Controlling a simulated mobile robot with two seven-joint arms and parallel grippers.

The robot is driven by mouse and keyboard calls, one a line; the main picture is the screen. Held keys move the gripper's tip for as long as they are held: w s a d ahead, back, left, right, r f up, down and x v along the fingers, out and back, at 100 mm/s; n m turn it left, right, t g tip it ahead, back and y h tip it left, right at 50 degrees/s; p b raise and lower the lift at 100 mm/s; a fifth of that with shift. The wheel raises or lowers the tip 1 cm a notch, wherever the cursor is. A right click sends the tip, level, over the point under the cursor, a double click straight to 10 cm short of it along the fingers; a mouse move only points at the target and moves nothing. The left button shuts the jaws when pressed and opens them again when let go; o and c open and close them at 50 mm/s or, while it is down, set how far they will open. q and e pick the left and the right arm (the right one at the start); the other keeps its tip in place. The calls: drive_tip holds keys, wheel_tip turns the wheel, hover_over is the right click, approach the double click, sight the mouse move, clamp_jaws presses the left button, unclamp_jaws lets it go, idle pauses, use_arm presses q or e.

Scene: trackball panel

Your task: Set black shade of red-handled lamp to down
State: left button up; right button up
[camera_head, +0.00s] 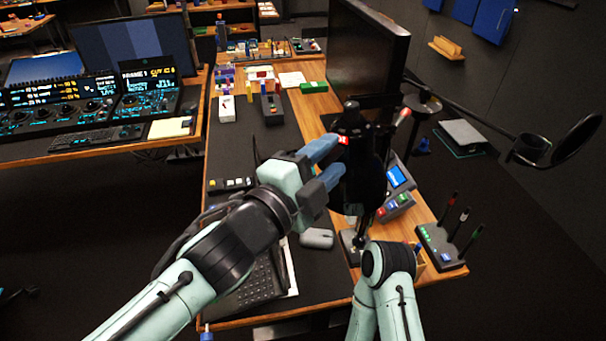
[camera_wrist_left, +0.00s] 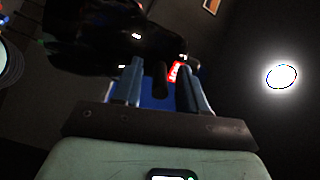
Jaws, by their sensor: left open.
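The lamp's black shade (camera_head: 362,182) hangs right of the desk's middle, and its dark stem runs down to a base near the front. A small red piece (camera_head: 343,140) shows at the top of my left fingers. My left gripper (camera_head: 332,158) is open, with its blue fingertips against or just in front of the shade; contact cannot be told. In the left wrist view, a dark rod end (camera_wrist_left: 160,76) shows between the open fingers (camera_wrist_left: 158,70). The red piece (camera_wrist_left: 175,70) is beside the right finger, and the dark shade (camera_wrist_left: 110,40) fills the upper left. My right gripper is not visible.
A monitor (camera_head: 366,50) stands behind the lamp. Another arm with a round black head (camera_head: 577,138) reaches over the right side. A control box (camera_head: 397,190), a pen stand (camera_head: 440,247) and a mouse (camera_head: 317,238) are nearby. My right forearm is close in front.

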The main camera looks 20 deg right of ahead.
use_arm(q)
drive_tip(key=p+v, duration=0.3)
drive_tip(key=v, duration=0.9)
drive_tip(key=shift+s+a, duration=0.25)
drive_tip(key=shift+a, duration=0.1)
